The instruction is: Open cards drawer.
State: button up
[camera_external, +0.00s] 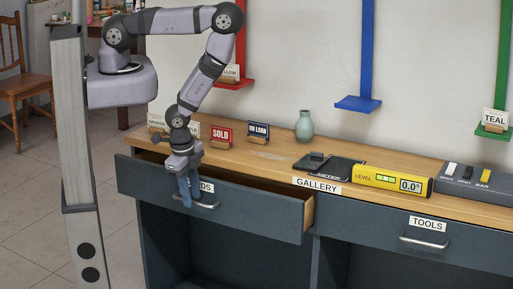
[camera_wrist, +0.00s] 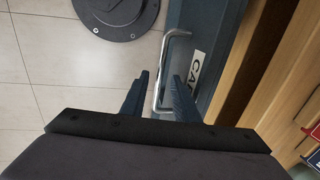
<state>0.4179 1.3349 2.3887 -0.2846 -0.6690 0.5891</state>
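The cards drawer (camera_external: 255,208) is the dark drawer at the left of the desk, and it stands partly open. Its wooden side and interior show behind the front. Its label, partly covered by my gripper in the external view, reads "CA…" in the wrist view (camera_wrist: 196,68). The drawer has a silver bar handle (camera_wrist: 160,82), whose right part shows in the external view (camera_external: 210,205). My gripper (camera_wrist: 162,75) is at the handle, pointing down. Its two dark fingers are apart, one on each side of the bar, with gaps visible between bar and fingers.
The closed tools drawer (camera_external: 455,246) is at the right. On the desktop (camera_external: 265,153) stand a sold sign (camera_external: 221,135), an on-loan sign (camera_external: 258,131), a vase (camera_external: 304,125) and a yellow level (camera_external: 385,180). A round dark base (camera_wrist: 115,12) is on the floor. Floor before the drawer looks clear.

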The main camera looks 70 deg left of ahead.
grip_shut()
jog(key=s+d+b, duration=0.1)
jog(key=s+d, duration=0.7)
jog(key=shift+s+d, duration=0.25)
jog(key=shift+d, duration=0.15)
dwell(0.5)
grip_release()
jog(key=shift+a, duration=0.1)
